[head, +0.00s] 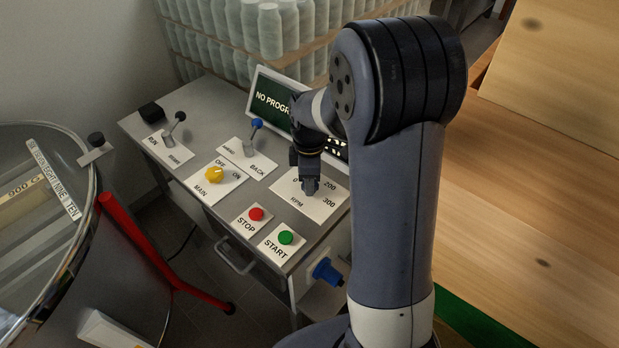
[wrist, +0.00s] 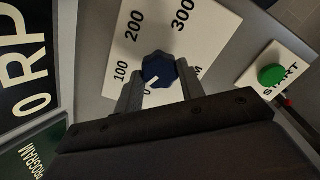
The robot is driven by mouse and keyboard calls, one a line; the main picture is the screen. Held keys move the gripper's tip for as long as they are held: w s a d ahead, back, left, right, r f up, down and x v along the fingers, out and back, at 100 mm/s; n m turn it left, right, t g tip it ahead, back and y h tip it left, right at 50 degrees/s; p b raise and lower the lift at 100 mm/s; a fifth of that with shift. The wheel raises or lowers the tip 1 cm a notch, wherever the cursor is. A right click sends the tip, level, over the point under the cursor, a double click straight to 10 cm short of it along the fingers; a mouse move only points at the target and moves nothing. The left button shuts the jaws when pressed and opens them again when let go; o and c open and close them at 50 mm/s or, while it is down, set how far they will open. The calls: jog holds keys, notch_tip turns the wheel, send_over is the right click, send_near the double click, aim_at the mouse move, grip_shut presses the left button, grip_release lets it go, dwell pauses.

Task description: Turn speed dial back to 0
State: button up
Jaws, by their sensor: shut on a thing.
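The speed dial (wrist: 160,68) is a dark blue knob on a white plate (wrist: 206,22) marked 0, 100, 200, 300 and RPM. Its white pointer line shows in the wrist view and points toward the 0 mark. My gripper (wrist: 160,78) is shut on the dial, one finger on each side of it. In the head view my gripper (head: 310,187) reaches down onto the RPM plate (head: 324,207) and hides the knob. A screen (wrist: 28,62) in the wrist view shows "0 RP", the rest cut off.
A green START button (head: 286,237) and red STOP button (head: 256,214) sit close in front of the dial. A yellow MAIN switch (head: 214,174) and two levers stand to the left. A display (head: 272,100) stands behind, partly hidden by my arm.

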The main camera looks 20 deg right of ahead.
jog(key=n, duration=0.4)
jog(key=shift+n, duration=0.3)
dwell(0.5)
jog(key=o, duration=1)
notch_tip(320, 180, up, 11)
jog(key=shift+f, duration=0.1)
notch_tip(320, 180, down, 11)
dwell(0.6)
